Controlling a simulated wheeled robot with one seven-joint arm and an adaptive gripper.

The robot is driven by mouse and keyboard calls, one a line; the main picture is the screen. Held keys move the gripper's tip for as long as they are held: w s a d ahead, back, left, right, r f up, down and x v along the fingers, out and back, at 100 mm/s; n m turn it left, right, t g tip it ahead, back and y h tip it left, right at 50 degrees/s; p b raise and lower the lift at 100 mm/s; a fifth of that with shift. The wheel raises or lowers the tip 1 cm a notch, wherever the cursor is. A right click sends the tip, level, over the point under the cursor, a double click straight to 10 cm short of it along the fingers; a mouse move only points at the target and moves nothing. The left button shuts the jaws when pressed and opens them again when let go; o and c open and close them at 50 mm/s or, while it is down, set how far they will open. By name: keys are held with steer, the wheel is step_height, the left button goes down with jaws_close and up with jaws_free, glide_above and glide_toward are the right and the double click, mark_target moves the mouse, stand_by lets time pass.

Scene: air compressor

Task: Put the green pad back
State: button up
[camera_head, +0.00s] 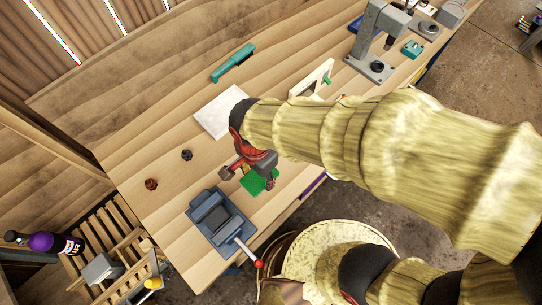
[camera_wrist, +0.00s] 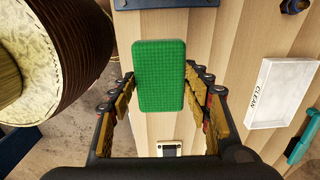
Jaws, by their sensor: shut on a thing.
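The green pad (camera_wrist: 160,75) is a flat rounded rectangle with a fine grid texture. It sits between the fingertips of my gripper (camera_wrist: 159,72), which is shut on it. In the head view the green pad (camera_head: 255,185) shows under my gripper (camera_head: 248,177), above the front part of the wooden bench. I cannot tell its exact height over the bench. A white tray marked CLEAN (camera_wrist: 278,92) lies to the right in the wrist view. In the head view the white tray (camera_head: 212,117) lies on the bench behind my gripper, partly hidden by my arm.
A blue-grey vise (camera_head: 202,208) with a red-knobbed lever stands just left of the pad. Two small knobs (camera_head: 151,184) (camera_head: 187,155) and a teal tool (camera_head: 233,63) lie on the bench. A drill stand (camera_head: 371,65) is at the back right. Bare bench lies left of the tray.

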steer(key=w+f, duration=0.2)
steer(key=w, duration=0.1)
steer(key=w+d+f+b, duration=0.1)
steer(key=w+f, duration=0.2)
steer(key=w, duration=0.1)
steer(key=w+f+b, duration=0.1)
steer(key=w+f, duration=0.2)
steer(key=shift+w+d, duration=0.15)
steer(key=shift+d, duration=0.15)
steer(key=shift+w+f+b, duration=0.15)
steer(key=shift+f+b, duration=0.15)
steer(key=shift+f, duration=0.65)
steer(key=shift+w+f+b, duration=0.1)
steer(key=shift+f+b, duration=0.15)
steer(key=shift+f, duration=0.7)
steer(key=shift+f, duration=0.15)
steer(key=o, duration=1.1)
step_height(320, 180, up, 12)
steer(key=p, duration=0.2)
steer(key=shift+r+p, duration=0.2)
steer(key=shift+p, duration=0.1)
